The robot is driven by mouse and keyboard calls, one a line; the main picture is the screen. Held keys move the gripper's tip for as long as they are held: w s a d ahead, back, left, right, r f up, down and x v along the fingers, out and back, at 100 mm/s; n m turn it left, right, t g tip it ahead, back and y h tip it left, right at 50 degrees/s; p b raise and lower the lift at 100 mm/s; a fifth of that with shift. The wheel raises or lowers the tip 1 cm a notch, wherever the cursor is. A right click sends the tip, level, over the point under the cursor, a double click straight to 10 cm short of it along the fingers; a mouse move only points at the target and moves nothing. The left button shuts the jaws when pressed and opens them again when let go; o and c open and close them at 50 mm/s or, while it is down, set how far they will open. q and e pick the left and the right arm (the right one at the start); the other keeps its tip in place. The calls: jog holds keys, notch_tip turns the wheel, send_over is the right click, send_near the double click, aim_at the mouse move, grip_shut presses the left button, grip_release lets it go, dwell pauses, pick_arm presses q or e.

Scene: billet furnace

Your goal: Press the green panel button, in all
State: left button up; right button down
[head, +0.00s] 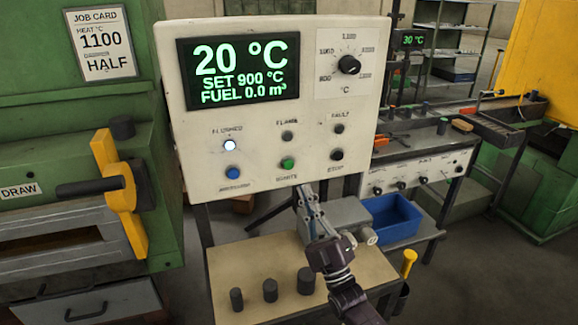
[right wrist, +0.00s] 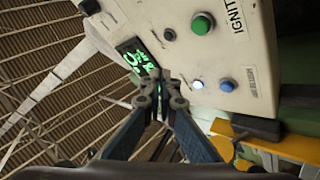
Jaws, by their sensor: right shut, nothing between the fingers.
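The green button (head: 287,163) sits above the IGNITE label in the lower row of the cream control panel (head: 300,110). It also shows in the right wrist view (right wrist: 202,23), raised from the panel face. My right gripper (head: 304,190) is shut and empty, its tips just below and slightly right of the green button near the panel's lower edge. In the right wrist view its closed fingertips (right wrist: 160,80) lie below and left of the green button. Contact with the panel cannot be told. My left gripper is not in view.
A blue button (head: 233,172) and a lit white lamp (head: 230,145) are left of the green button, and a black STOP button (head: 337,155) is right. A dial (head: 349,65) and display (head: 238,72) are above. Dark cylinders (head: 270,290) stand on the table (head: 225,265) below.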

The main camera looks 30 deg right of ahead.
aim_at(289, 164)
jog(key=w+d+b, duration=0.2)
jog(key=w+b, duration=0.3)
jog(key=w, duration=0.3)
jog(key=shift+w, duration=0.25)
dwell(1.3)
jog(key=shift+w+d+b, duration=0.1)
jog(key=shift+w+b, duration=0.3)
jog(key=shift+w, duration=0.05)
jog(key=shift+w+d+b, duration=0.1)
jog(key=shift+w+b, duration=0.2)
jog(key=shift+b, duration=0.05)
dwell(0.4)
jog(key=shift+s+r, duration=0.1)
dwell(0.4)
jog(key=shift+s+a+p, duration=0.2)
jog(key=shift+s+p, duration=0.3)
jog(key=shift+s, duration=0.2)
